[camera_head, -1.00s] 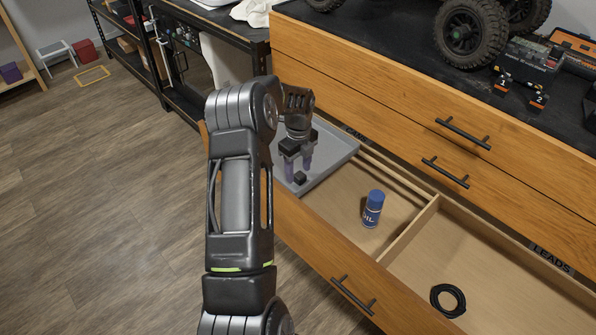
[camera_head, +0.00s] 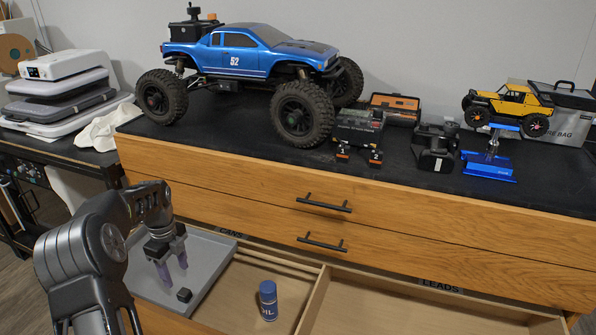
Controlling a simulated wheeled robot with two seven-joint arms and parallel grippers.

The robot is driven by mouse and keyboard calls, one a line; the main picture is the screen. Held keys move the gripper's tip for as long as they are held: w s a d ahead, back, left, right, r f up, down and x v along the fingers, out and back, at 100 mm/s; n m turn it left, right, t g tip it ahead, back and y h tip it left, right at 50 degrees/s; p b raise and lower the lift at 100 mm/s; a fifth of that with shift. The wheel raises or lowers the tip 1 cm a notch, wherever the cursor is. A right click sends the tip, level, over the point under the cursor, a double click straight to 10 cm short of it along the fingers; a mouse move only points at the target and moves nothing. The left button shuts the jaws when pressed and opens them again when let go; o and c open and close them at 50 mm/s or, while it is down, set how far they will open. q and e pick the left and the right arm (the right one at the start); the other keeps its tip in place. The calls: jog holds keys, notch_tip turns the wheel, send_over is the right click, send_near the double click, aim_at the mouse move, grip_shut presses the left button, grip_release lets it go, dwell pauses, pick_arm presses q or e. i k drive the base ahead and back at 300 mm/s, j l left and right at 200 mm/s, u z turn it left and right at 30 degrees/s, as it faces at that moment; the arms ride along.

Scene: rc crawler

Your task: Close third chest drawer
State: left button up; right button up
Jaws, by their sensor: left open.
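The third chest drawer (camera_head: 346,302) is pulled open below two shut drawers with black handles. Inside it, the left part holds a grey tray (camera_head: 219,261) and a blue and white oil can (camera_head: 267,300) standing upright. The right part is labelled LEADS. The drawer's front and its handle are mostly below the view. My left gripper (camera_head: 174,272) is open, fingers pointing down over the grey tray, next to a small black block (camera_head: 184,295). I cannot tell whether a fingertip touches the tray. My right gripper is not in view.
A dark bench (camera_head: 45,147) with stacked cases stands at the left.

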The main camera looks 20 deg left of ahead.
aim_at(318, 294)
jog(key=k+l, duration=0.3)
jog(key=k, duration=0.15)
jog(key=k+l, duration=0.3)
jog(key=k, duration=0.15)
